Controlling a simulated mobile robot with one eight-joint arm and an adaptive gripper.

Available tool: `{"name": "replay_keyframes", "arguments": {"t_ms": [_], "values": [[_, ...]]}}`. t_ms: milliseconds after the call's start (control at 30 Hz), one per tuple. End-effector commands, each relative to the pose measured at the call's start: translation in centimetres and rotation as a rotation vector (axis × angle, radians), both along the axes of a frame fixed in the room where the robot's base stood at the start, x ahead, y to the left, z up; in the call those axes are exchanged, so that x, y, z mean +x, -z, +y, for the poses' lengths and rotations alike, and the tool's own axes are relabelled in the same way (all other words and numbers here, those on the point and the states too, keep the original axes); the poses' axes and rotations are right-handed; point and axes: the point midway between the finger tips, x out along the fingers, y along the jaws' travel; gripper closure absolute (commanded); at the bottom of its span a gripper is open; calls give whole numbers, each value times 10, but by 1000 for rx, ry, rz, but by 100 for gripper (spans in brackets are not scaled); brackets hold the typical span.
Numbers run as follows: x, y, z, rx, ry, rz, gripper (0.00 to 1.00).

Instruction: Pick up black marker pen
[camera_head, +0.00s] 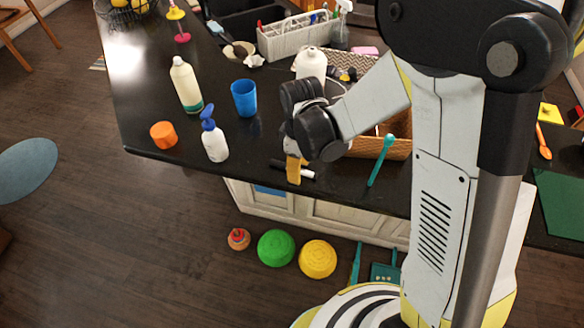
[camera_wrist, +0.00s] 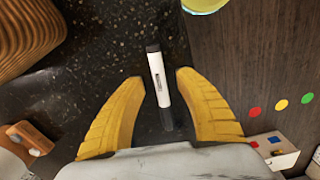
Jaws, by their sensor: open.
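The marker pen (camera_wrist: 159,77) has a white barrel and black ends. It lies on the black speckled counter (camera_wrist: 105,60) near its edge. In the wrist view it points up between my gripper's two yellow fingers, with room on both sides. My gripper (camera_wrist: 157,100) is open around the pen, and no finger visibly touches it. In the head view my gripper (camera_head: 294,170) points down over the counter's front edge. The pen (camera_head: 304,173) shows there partly behind the yellow finger.
A teal brush (camera_head: 381,160) and a wicker basket (camera_head: 395,148) are right of my gripper. A soap pump bottle (camera_head: 214,140), blue cup (camera_head: 244,97) and orange cup (camera_head: 164,134) stand left.

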Motion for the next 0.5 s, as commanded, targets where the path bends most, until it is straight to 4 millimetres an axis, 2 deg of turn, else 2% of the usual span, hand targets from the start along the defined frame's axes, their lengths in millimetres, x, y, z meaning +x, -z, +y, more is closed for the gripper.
{"name": "replay_keyframes", "arguments": {"t_ms": [167, 267, 300, 333, 500], "values": [[0, 0, 0, 0, 0, 0, 60], [0, 0, 0, 0, 0, 0, 85], [0, 0, 0, 0, 0, 0, 98], [0, 0, 0, 0, 0, 0, 100], [0, 0, 0, 0, 0, 0, 100]]}}
